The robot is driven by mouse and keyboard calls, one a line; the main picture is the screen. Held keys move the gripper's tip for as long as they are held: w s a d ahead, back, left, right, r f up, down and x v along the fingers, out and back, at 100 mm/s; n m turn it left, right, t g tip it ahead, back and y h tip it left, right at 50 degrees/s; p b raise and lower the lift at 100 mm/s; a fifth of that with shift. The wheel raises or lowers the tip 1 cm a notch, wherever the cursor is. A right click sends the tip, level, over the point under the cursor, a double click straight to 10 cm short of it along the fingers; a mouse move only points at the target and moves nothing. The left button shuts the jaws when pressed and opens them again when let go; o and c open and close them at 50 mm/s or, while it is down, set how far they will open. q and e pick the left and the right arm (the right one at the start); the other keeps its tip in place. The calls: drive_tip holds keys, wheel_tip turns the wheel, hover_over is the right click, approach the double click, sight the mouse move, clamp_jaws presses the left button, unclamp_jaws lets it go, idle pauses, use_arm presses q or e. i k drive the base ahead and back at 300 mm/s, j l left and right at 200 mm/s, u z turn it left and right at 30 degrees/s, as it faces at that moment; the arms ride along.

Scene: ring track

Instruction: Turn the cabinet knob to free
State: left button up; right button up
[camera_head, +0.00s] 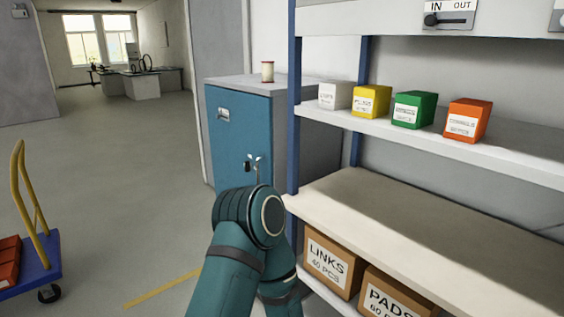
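The cabinet (236,130) is blue with a grey top and stands left of the shelving. A small recessed plate (223,115) is high on its front. Small dark and silver parts show against the lower front, just above my arm's big round joint. I cannot clearly separate the cabinet knob from gripper fingers there. A teal arm of mine, seemingly the left, rises from the bottom edge. Its joint hides the cabinet's lower front. My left gripper (253,161) seems to be at those small parts, but its opening is unclear. My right gripper is not in view.
Shelving at right holds white (335,95), yellow (371,101), green (414,110) and orange (467,120) boxes, with cartons (333,265) below. A small can (267,71) stands on the cabinet. A blue trolley (38,265) is at left. Floor between trolley and cabinet is clear.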

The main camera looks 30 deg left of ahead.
sight(248, 164)
drive_tip(key=j+z, duration=0.3)
drive_tip(key=j, duration=0.15)
drive_tip(key=j+z, duration=0.3)
drive_tip(key=j, duration=0.15)
drive_tip(key=k+j+z, duration=0.1)
drive_tip(key=j+z, duration=0.2)
drive_tip(key=j, duration=1.2)
drive_tip(key=k+j+z, duration=0.1)
drive_tip(key=j, duration=0.35)
